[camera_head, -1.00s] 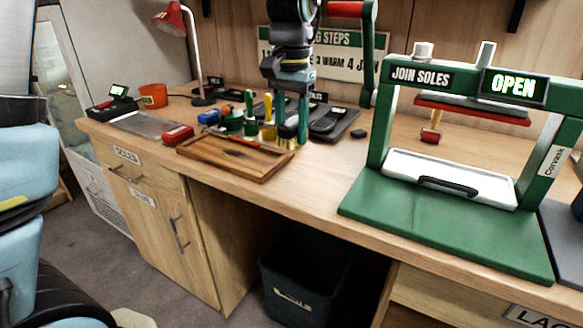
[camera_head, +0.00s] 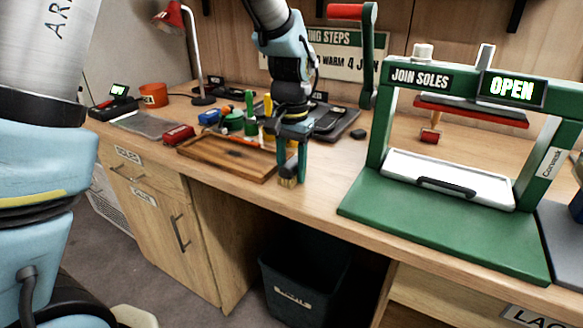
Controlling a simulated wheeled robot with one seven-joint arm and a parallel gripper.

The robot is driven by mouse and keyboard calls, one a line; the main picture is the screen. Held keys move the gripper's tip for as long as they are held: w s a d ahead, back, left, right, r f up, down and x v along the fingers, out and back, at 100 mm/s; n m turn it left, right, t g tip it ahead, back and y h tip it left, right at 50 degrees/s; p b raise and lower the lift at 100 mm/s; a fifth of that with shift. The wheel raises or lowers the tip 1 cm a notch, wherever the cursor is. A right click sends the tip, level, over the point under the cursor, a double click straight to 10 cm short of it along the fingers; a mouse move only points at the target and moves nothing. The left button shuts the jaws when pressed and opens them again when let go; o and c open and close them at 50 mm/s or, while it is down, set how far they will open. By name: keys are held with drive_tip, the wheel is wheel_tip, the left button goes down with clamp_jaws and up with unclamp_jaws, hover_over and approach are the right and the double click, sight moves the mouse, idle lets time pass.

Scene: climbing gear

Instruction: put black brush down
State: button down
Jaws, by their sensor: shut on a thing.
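My gripper (camera_head: 291,164) points down over the front part of the workbench, just right of the wooden tray. It is shut on a brush, whose tan bristle end (camera_head: 288,182) shows below the fingers. The fingers hide most of the brush, so its black colour cannot be made out. The bristles are low, close to the bench top; I cannot tell whether they touch it. The wooden tray (camera_head: 208,158) lies flat to the left, with a small dark mark or item in it.
A green press (camera_head: 440,235) with a white tray (camera_head: 450,178) stands right. Colourful tools in holders (camera_head: 236,120) and a dark pad (camera_head: 338,128) with black soles are behind my gripper. The bench (camera_head: 322,195) is clear between gripper and press. A dark bin (camera_head: 305,285) stands below.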

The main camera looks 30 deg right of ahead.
sight(292, 162)
drive_tip(key=shift+f, duration=0.2)
drive_tip(key=shift+c, duration=1.9)
unclamp_jaws()
drive_tip(key=shift+f, duration=0.1)
drive_tip(key=shift+s, duration=0.1)
drive_tip(key=shift+s+f, duration=0.1)
drive_tip(key=shift+d+r, duration=0.1)
drive_tip(key=shift+r, duration=0.5)
wheel_tip(292, 162, up, 12)
drive_tip(key=b, duration=0.1)
drive_tip(key=shift+w+f, duration=0.15)
drive_tip(key=shift+w, duration=0.05)
